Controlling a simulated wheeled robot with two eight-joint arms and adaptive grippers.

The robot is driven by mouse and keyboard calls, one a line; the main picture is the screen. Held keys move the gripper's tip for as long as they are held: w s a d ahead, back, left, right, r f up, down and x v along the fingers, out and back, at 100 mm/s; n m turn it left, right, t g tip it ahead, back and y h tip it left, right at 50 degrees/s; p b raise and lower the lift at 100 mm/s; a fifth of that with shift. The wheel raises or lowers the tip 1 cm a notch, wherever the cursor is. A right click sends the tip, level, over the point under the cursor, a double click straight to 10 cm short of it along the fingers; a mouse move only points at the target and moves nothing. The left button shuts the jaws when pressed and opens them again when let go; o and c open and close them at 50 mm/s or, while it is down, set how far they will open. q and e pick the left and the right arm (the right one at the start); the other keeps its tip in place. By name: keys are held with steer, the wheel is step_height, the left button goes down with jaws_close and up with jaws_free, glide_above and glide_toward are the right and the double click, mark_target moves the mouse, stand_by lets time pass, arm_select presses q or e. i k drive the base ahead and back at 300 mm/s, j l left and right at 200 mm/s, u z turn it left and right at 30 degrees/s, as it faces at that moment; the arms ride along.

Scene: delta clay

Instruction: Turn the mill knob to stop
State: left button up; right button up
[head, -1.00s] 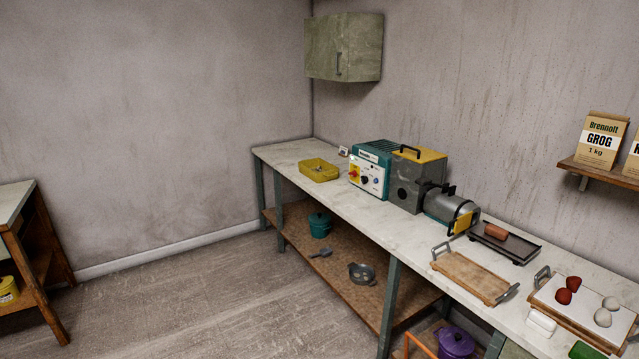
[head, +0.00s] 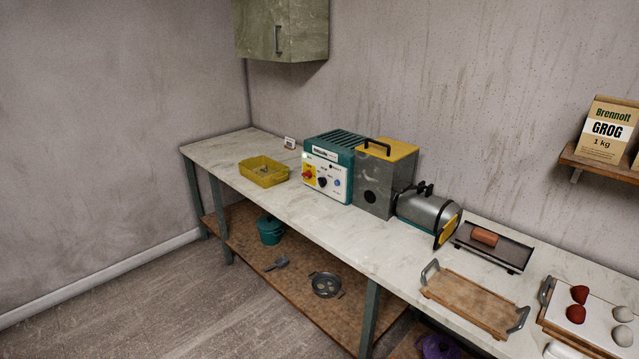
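The mill (head: 329,172) stands on the long counter against the wall, a teal and white control box joined to a grey housing with a yellow lid (head: 386,150). Its white front panel carries a red knob on a yellow plate (head: 308,174), a black knob (head: 322,182) and a small blue control (head: 337,183). The exact setting of the knobs is too small to read. A metal cylinder (head: 425,212) with a yellow end sits at the mill's right. Neither of my grippers shows in the head view.
A yellow tray (head: 263,172) lies left of the mill on the counter (head: 225,149). A dark tray with a clay piece (head: 484,237), a wooden tray (head: 470,302) and a board with clay balls (head: 590,330) lie to the right. The floor (head: 190,290) before the counter looks clear.

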mark_target(322, 182)
steer(key=i+j+z, duration=0.1)
steer(key=i+j, duration=0.4)
steer(key=i, duration=0.3)
steer(key=i+j+z, duration=0.15)
steer(key=i+j, duration=0.35)
steer(key=i, duration=0.25)
steer(key=i+j+z, duration=0.1)
steer(key=i+j, duration=0.55)
steer(key=i, duration=0.1)
